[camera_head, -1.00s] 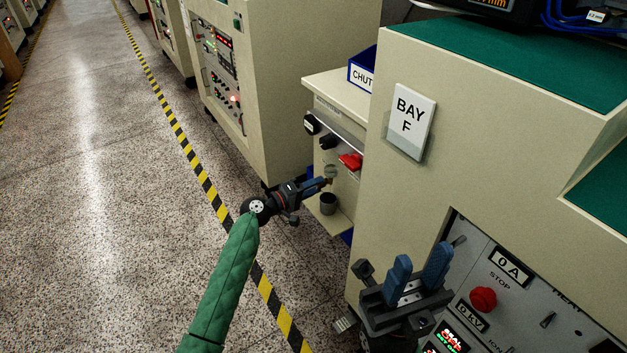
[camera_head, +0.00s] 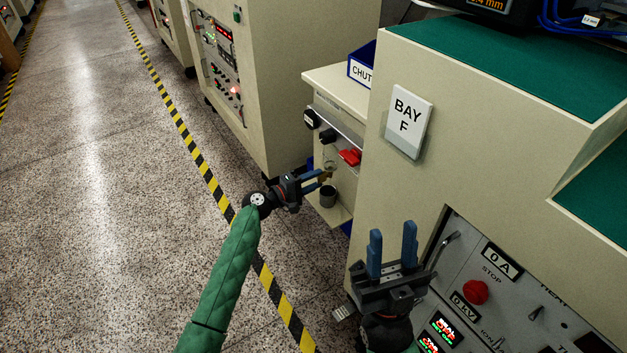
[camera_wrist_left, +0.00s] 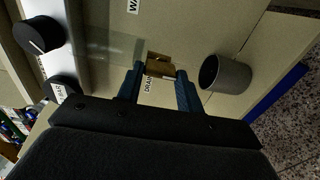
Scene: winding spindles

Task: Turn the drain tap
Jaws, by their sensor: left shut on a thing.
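The drain tap is a small brass block (camera_wrist_left: 158,64) on the cream panel, beside a "DRAIN" label (camera_wrist_left: 148,83). In the head view the brass tap (camera_head: 326,174) sits above a grey cup (camera_head: 327,196). My left gripper (camera_head: 322,179) is at the tap, its blue fingers on either side of the brass. My right gripper (camera_head: 393,232) is open and empty, fingers up, in front of the bay F cabinet.
The bay F cabinet (camera_head: 370,200) stands close on the right. The speckled floor (camera_head: 110,200) on the left is clear.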

